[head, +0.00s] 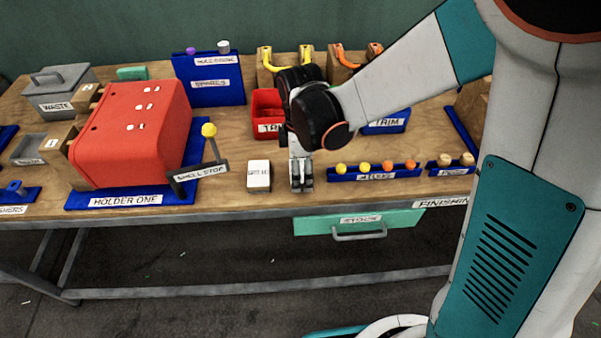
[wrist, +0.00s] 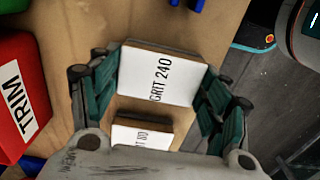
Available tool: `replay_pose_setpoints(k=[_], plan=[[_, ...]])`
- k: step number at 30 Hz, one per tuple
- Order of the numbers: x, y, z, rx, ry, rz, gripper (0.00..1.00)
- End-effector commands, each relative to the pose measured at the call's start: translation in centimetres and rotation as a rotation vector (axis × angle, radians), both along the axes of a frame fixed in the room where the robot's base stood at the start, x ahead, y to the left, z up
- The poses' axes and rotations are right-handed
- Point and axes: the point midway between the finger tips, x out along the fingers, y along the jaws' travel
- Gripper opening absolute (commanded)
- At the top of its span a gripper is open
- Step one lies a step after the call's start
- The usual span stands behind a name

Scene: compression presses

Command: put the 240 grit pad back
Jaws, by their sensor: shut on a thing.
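The 240 grit pad is a white block marked GRIT 240 (wrist: 160,78) in the wrist view. My gripper (wrist: 162,88) is shut on it, with one dark green finger along each side. The pad looks larger than the one beside it, so it seems to be above the table, though I cannot tell how high. In the head view my gripper (head: 301,185) points down near the table's front edge and largely hides the held pad. A second white pad (head: 259,176) lies just left of my gripper. It also shows in the wrist view (wrist: 140,134), its number partly covered.
A red TRIM bin (head: 267,105) stands behind my gripper. A blue FILES rack (head: 375,174) with several coloured knobs is close on the right. A red machine (head: 133,130) with a SMELL STOP lever (head: 201,171) is on the left. A green drawer (head: 358,222) hangs below the table's front edge.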

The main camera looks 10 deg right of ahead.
Motion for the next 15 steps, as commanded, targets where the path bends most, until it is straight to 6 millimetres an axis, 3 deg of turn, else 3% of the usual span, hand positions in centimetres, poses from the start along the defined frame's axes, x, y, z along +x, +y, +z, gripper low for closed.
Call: replay_pose_setpoints(k=[11, 12, 14, 15], plan=[[0.01, -0.01, -0.37, 0.000, 0.000, 0.000, 0.48], [0.02, -0.01, -0.25, 0.000, 0.000, 0.000, 0.79], [0.02, -0.01, -0.23, 0.000, 0.000, 0.000, 0.90], [0.02, -0.01, -0.22, 0.000, 0.000, 0.000, 0.90]])
